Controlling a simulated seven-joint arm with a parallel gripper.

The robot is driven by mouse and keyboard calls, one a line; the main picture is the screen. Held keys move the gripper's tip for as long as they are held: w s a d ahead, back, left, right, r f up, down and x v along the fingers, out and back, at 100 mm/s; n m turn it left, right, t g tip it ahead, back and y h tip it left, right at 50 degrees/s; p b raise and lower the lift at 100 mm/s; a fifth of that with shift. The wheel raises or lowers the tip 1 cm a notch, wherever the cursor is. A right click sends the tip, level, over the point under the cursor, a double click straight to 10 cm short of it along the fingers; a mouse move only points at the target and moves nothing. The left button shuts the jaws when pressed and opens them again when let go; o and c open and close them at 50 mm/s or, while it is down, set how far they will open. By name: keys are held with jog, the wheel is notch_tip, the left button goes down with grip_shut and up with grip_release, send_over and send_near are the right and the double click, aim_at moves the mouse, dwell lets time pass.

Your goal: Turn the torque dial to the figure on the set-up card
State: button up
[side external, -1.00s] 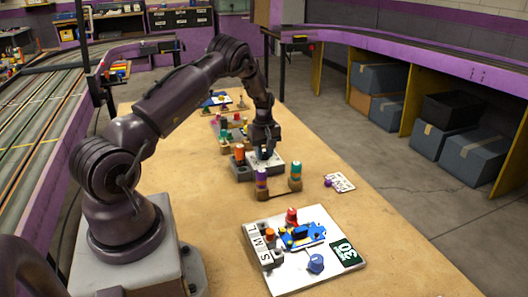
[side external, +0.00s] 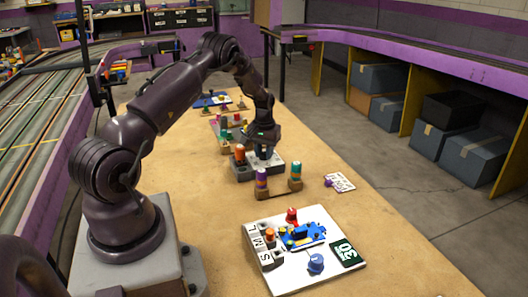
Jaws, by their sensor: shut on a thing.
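My gripper (side external: 263,148) is over the grey block (side external: 243,172) in the middle of the table. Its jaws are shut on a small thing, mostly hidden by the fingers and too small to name. On the near white board (side external: 290,283) is a blue knob (side external: 316,263), which looks like a dial; its scale and setting cannot be read. A dark green card (side external: 344,254) marked 30 lies at the board's right edge. A smaller white card with purple marks (side external: 342,182) lies on the table; its figures are unreadable. My gripper is far from the blue knob.
A wooden stand with purple and green-topped pegs (side external: 278,189) is just in front of the grey block. The board also carries a blue plate (side external: 303,237), a red cap (side external: 292,215) and sockets lettered S, M, L. More parts stand behind my gripper.

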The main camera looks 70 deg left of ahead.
aim_at(264, 153)
jog(key=shift+m, duration=0.3)
dwell(0.4)
jog(key=o, duration=0.9)
jog(key=shift+r, duration=0.1)
notch_tip(264, 153, up, 13)
jog(key=shift+f, duration=0.1)
jog(key=shift+f, duration=0.1)
jog(key=s+d+r+m+t, duration=0.2)
jog(key=s+d+r, duration=0.4)
jog(key=d, duration=0.5)
jog(key=s+d+r+m+t, duration=0.1)
jog(key=s+d+r+m, duration=0.3)
jog(key=d, duration=0.8)
jog(key=s+d+r+m+t, duration=0.2)
jog(key=s+d+r, duration=0.6)
jog(key=d, duration=0.4)
jog(key=shift+r+m+t, duration=0.2)
jog(key=shift+m+t, duration=0.1)
jog(key=shift+m, duration=0.1)
